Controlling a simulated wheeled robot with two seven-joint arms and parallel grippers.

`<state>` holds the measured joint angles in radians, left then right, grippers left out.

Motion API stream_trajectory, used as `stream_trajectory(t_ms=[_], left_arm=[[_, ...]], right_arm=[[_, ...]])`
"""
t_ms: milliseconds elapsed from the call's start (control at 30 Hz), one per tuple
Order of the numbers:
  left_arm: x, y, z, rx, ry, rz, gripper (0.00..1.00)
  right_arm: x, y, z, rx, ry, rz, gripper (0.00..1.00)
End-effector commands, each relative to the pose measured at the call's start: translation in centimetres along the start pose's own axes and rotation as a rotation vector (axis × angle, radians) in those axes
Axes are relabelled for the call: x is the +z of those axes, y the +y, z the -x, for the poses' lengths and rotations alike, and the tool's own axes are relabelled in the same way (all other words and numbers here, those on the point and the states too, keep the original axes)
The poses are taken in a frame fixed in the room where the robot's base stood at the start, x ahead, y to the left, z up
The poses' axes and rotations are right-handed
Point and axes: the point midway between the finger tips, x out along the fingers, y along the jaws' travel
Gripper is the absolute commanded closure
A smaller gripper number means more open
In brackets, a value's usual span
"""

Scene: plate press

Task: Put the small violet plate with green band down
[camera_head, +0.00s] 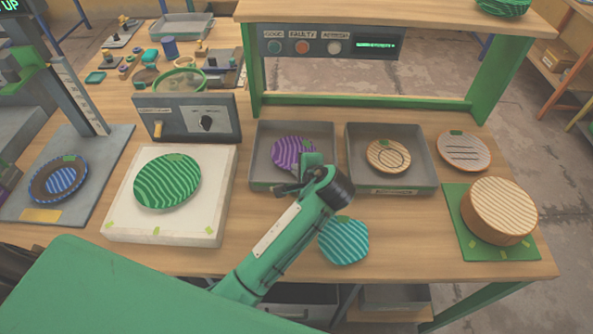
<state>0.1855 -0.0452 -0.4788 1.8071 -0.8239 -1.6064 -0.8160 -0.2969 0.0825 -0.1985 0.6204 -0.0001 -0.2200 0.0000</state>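The violet striped plate (288,151) with a green mark is in the left grey tray (262,180) or just above it; I cannot tell which. My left gripper (302,172) is at the plate's near edge and overlaps it in the picture. Its fingertips are partly hidden by the gripper body and arm, so I cannot see whether they are open or shut on the rim. My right gripper is not in view.
An orange striped plate (388,156) lies in the right grey tray (425,180). A teal plate (343,241) lies in front of the trays. A green plate (167,181) rests on a white block (125,218). A round tan block (498,210) sits on a green mat (462,243).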

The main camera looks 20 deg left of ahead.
Motion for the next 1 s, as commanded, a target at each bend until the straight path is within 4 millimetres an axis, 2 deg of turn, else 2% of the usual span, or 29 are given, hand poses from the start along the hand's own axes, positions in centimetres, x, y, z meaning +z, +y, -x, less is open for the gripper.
stream_trajectory(t_ms=[133, 367, 433, 467, 933, 1000], left_arm=[[0.0, -0.1, 0.1, 0.0, 0.001, 0.0, 1.0], [-0.1, 0.2, -0.1, 0.0, 0.0, -0.001, 1.0], [-0.1, 0.2, -0.2, -0.001, 0.001, 0.0, 0.91], [-0.1, 0.2, -0.2, -0.001, 0.001, 0.0, 0.89], [0.0, -0.1, 0.1, 0.001, 0.001, 0.0, 0.89], [0.1, -0.3, 0.8, 0.002, 0.001, -0.002, 0.89]], right_arm=[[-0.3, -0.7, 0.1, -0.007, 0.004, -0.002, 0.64], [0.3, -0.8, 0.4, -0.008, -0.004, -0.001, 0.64], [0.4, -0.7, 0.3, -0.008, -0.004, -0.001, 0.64], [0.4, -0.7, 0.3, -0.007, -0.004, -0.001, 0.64], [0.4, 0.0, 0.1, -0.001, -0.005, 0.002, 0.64], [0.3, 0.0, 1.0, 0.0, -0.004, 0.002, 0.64]])
